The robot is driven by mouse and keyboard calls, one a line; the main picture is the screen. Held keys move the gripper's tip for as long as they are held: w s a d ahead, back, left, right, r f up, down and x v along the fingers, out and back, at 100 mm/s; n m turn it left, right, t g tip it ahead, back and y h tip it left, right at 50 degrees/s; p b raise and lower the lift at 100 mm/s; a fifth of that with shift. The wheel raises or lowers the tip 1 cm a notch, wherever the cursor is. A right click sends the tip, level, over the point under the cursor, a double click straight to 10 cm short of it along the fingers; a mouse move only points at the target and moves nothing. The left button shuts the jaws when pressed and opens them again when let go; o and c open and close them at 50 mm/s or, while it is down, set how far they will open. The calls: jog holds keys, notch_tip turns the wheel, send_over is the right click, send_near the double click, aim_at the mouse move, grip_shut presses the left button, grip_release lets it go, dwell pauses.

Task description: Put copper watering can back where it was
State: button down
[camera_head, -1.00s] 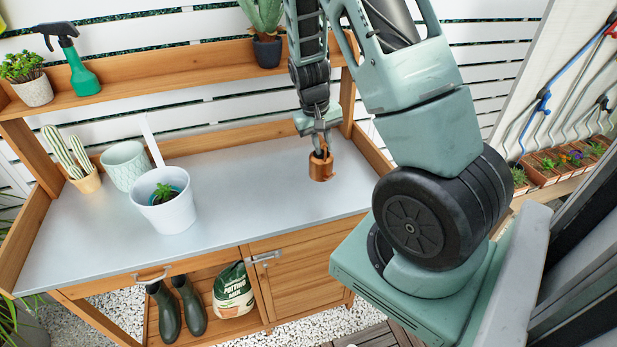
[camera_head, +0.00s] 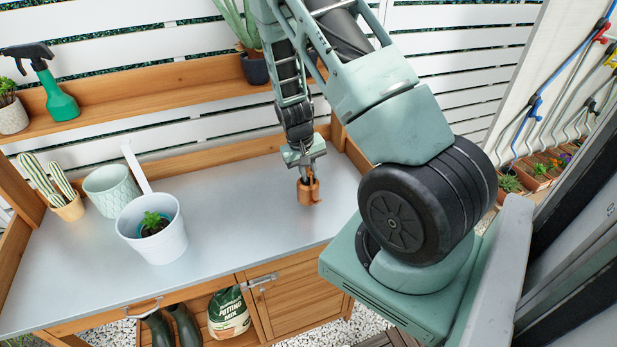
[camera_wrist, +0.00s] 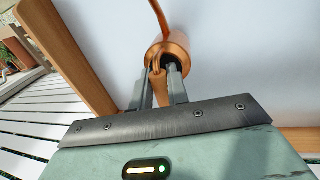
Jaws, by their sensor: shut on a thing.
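The copper watering can (camera_head: 309,192) is at the right part of the grey bench top (camera_head: 230,220). My gripper (camera_head: 306,178) points down at it and is shut on it. In the wrist view the can (camera_wrist: 168,52) sits at the fingertips of my gripper (camera_wrist: 164,78), with its thin spout running up out of the frame. Whether the can's base touches the bench top or hangs just above it, I cannot tell.
A white pot with a seedling (camera_head: 153,232), a patterned green pot (camera_head: 110,190) and a potted cactus (camera_head: 66,207) stand on the left of the bench. The shelf (camera_head: 160,90) above holds a spray bottle (camera_head: 53,92) and an aloe pot (camera_head: 254,69). The bench middle is clear.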

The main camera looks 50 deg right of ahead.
aim_at(311, 190)
jog(key=shift+f+p, duration=0.3)
jog(key=shift+f, duration=1.05)
jog(key=shift+f, duration=0.1)
jog(key=c, duration=1.4)
grip_release()
jog(key=shift+o, duration=0.2)
